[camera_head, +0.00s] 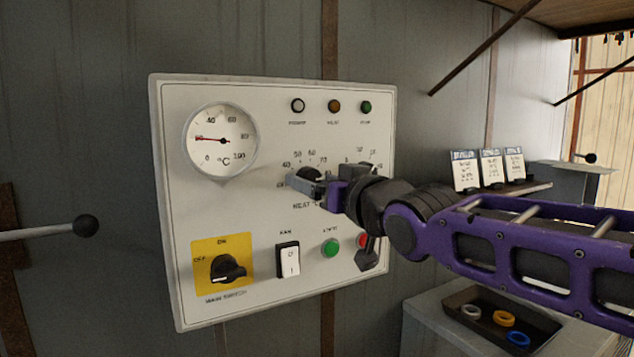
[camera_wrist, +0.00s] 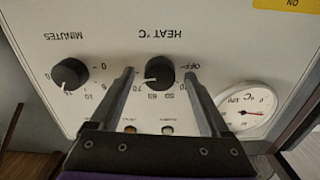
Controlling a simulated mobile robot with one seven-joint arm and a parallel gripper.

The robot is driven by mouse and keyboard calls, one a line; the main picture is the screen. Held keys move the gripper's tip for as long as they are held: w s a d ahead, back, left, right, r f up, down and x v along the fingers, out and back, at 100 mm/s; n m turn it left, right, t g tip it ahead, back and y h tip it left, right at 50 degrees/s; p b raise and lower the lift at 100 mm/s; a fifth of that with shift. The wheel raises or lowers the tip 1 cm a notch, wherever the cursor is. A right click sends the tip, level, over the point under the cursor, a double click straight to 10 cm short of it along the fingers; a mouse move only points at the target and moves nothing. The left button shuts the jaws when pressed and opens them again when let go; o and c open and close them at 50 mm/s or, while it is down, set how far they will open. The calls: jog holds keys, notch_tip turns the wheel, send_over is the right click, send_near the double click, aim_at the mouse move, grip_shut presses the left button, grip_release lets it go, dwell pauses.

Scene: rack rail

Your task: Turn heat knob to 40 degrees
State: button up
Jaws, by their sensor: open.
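The wrist view is upside down. A white mark on the knob points left there, towards the side of the 70, but its exact setting is unclear. In the head view the heat knob (camera_head: 308,174) is partly hidden by my gripper (camera_head: 308,187).
The minutes knob (camera_wrist: 70,74) is close beside the heat knob. The panel also has a round temperature gauge (camera_head: 221,140), a main switch (camera_head: 228,268), a fan rocker (camera_head: 288,260) and a green button (camera_head: 331,247). A tray (camera_head: 460,297) with coloured rings stands lower right.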

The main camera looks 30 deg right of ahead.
grip_shut()
